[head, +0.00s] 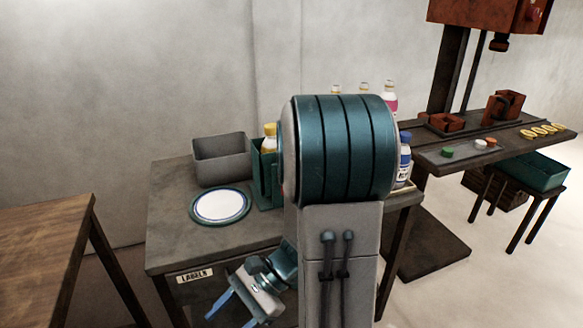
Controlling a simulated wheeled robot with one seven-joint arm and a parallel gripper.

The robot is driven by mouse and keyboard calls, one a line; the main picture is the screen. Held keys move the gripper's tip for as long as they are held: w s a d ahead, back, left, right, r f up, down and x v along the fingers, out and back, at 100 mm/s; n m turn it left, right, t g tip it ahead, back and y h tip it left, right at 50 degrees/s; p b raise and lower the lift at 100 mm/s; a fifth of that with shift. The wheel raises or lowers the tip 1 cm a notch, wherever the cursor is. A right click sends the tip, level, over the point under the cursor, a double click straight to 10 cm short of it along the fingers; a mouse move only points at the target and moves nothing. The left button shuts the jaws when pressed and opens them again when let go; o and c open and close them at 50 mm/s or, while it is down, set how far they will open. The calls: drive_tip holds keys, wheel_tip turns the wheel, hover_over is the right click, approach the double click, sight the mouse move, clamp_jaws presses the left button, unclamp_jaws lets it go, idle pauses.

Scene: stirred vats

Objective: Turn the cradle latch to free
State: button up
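I cannot pick out a cradle latch for certain in the head view. An orange-red bracket block (507,105) and a smaller orange-red open holder (446,122) sit on the right-hand bench; either may belong to a cradle, but no latch position can be read. My gripper (229,321) is low in the picture, in front of the left bench, with its two blue fingers apart and nothing seen between them. It is far from the orange-red parts. My large teal arm link and grey column hide the middle of the scene.
The grey bench (180,232) holds a grey bin (220,160), a blue-rimmed plate (220,205), a green holder (264,178) and several bottles. The right bench (440,155) carries several caps under a red press (487,12). A wooden table (40,240) is left.

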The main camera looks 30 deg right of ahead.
drive_tip(key=w+d+r+m+t+p, duration=0.85)
drive_tip(key=d+m+t, duration=0.25)
drive_tip(key=m+t, duration=0.3)
drive_tip(key=s+d+f+m+t+h+p, duration=0.15)
drive_tip(key=d+m+h+p, duration=0.25)
drive_tip(key=d+m+h, duration=0.45)
drive_tip(key=s+d+r+m+t+h+p, duration=0.1)
drive_tip(key=s+d+m+t+h+p, duration=0.2)
drive_tip(key=d+m+h, duration=0.55)
drive_tip(key=shift+m+g+y, duration=0.4)
drive_tip(key=shift+m+g, duration=0.05)
drive_tip(key=shift+m, duration=0.25)
drive_tip(key=b+x, duration=0.2)
drive_tip(key=x, duration=0.2)
drive_tip(key=d+b+x, duration=0.1)
drive_tip(key=b+x, duration=0.2)
drive_tip(key=x, duration=0.2)
drive_tip(key=b+x, duration=0.2)
drive_tip(key=x, duration=0.2)
drive_tip(key=shift+w+d+f, duration=0.1)
drive_tip(key=shift+d+f, duration=0.3)
drive_tip(key=shift+d, duration=0.1)
drive_tip(key=shift+c, duration=0.2)
drive_tip(key=c, duration=0.9)
